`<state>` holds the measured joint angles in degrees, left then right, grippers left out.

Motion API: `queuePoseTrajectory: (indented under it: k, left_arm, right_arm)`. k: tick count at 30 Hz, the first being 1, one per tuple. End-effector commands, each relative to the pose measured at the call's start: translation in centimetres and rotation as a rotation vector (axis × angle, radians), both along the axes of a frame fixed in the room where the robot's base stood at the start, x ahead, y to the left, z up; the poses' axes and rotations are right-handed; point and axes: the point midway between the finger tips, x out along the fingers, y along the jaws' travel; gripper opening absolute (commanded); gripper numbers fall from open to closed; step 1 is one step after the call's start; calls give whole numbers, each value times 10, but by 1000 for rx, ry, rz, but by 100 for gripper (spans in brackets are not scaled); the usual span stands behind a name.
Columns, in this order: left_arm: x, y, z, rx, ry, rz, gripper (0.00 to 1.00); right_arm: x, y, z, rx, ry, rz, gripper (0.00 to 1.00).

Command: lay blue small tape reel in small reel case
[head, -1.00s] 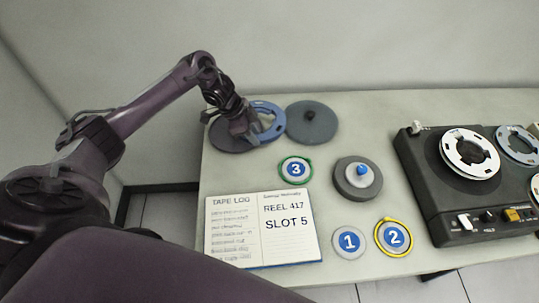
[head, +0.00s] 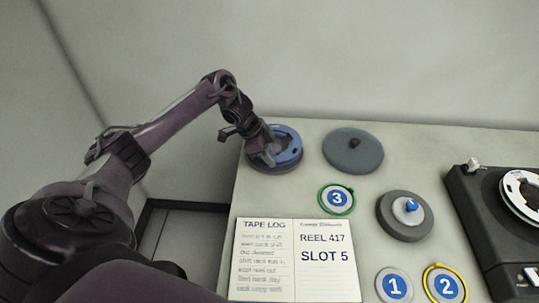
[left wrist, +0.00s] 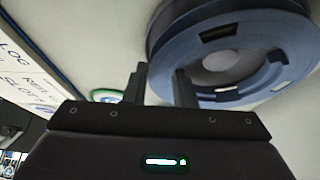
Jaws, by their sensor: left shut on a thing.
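The blue small tape reel (head: 288,152) is at the table's far left, over the round dark grey base of the small reel case (head: 268,168), which it mostly covers. In the left wrist view the reel (left wrist: 262,40) fills the upper right, with the dark base (left wrist: 163,14) behind it. I cannot tell whether the reel rests in the base or is just above it. My left gripper (head: 262,152) is shut on the reel's rim; its fingers (left wrist: 160,88) show at the rim's near left edge. A round grey lid with a dark knob (head: 352,150) lies to the right. My right gripper is not in view.
A green-ringed disc marked 3 (head: 337,198) and a grey round case with a blue knob (head: 405,216) lie nearer. The open tape log (head: 298,258) lies at the front left. Discs 1 (head: 394,286) and 2 (head: 444,285) and a tape machine (head: 480,220) are to the right.

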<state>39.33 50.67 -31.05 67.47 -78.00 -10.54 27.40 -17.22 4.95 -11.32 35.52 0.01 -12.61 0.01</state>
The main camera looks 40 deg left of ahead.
Motion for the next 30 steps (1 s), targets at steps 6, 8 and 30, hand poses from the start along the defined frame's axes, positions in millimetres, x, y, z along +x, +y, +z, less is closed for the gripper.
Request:
queuePoseTrajectory:
  k: [6,8,30]
  left_arm:
    - [1,0,-4,-1,-3,0,0]
    - [1,0,-3,-1,-3,0,0]
    - [1,-1,-3,0,-2,0,0]
  right_arm:
    - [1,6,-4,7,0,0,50]
    - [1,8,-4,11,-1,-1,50]
    - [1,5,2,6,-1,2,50]
